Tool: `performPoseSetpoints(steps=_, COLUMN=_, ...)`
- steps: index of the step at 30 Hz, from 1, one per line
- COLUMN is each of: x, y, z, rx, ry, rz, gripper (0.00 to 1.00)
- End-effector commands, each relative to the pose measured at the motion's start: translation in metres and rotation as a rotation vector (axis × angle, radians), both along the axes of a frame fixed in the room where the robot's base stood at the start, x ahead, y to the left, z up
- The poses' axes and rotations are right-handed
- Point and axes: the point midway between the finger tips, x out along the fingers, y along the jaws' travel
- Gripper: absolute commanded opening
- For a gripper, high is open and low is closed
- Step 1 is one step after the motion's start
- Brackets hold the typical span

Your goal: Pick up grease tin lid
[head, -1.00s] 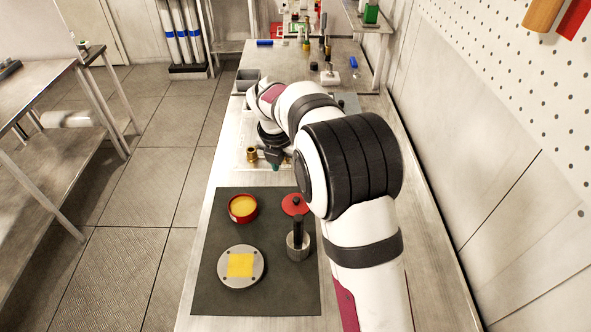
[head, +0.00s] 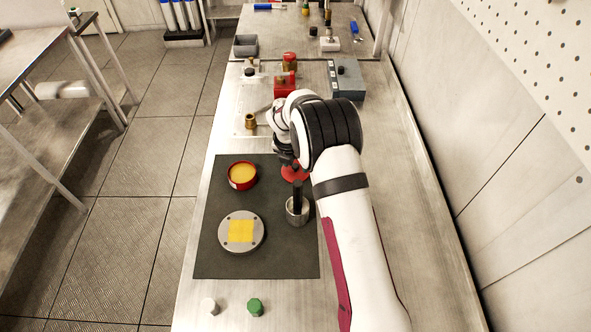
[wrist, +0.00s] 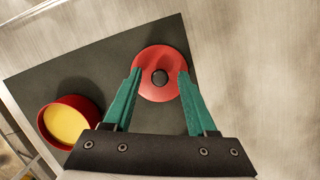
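The grease tin lid is a red disc with a dark knob (wrist: 160,58); it lies on the dark mat in the wrist view. In the head view the lid (head: 293,175) shows partly, beneath my arm. My gripper (wrist: 159,73) has green fingers, spread apart, with the lid's near half and knob between their tips in the picture. I cannot tell whether the fingertips touch the lid. The open red grease tin (wrist: 70,121) with yellow grease is left of my gripper; it also shows in the head view (head: 242,176).
The dark mat (head: 215,262) also carries a round metal plate (head: 228,245) with a yellow square and a metal cup (head: 298,218) with a dark handle. A white cap (head: 209,306) and a green cap (head: 255,307) stand in front. Fittings stand behind the mat.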

Motion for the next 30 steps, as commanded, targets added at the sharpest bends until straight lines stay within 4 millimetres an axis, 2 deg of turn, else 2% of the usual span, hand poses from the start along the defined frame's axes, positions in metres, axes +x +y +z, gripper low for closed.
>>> performPoseSetpoints(steps=1, x=0.000, y=0.000, z=0.000, rx=0.000, ry=0.000, rz=0.000, gripper=0.47)
performPoseSetpoints(steps=9, x=0.000, y=0.000, z=0.000, rx=0.000, ry=0.000, rz=0.000, gripper=0.00)
performPoseSetpoints(steps=22, x=0.000, y=0.000, z=0.004, rx=0.000, ry=0.000, rz=-0.001, gripper=0.00)
performPoseSetpoints(steps=26, x=0.000, y=0.000, z=0.018, rx=0.001, ry=-0.001, rz=-0.001, gripper=0.00)
performPoseSetpoints(steps=30, x=0.000, y=-0.002, z=0.045, rx=0.001, ry=-0.001, rz=-0.002, gripper=0.00)
